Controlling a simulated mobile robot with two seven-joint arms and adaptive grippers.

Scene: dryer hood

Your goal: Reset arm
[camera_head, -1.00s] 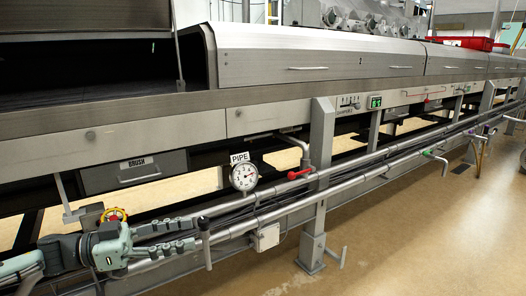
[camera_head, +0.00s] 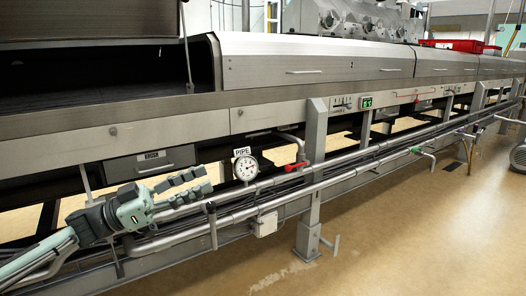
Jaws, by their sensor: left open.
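My left gripper (camera_head: 202,184) is open and empty at the left of the head view. It is in front of the long dryer's lower pipes, below the drawer labelled BRUSH (camera_head: 150,163) and left of the round PIPE gauge (camera_head: 246,168). Its two fingers point right, towards the gauge, and appear apart from it. My left arm comes in from the lower left corner. The dryer hood (camera_head: 318,60) has a closed panel with a handle in the middle, while its left part stands open and dark. My right gripper is not in view.
A red-handled valve (camera_head: 294,167) is right of the gauge. An upright black-topped lever (camera_head: 212,225) stands just below the gripper. Pipes (camera_head: 345,172) run along the machine's front. A support post (camera_head: 311,180) stands on the floor. The tan floor (camera_head: 410,240) at the lower right is mostly clear.

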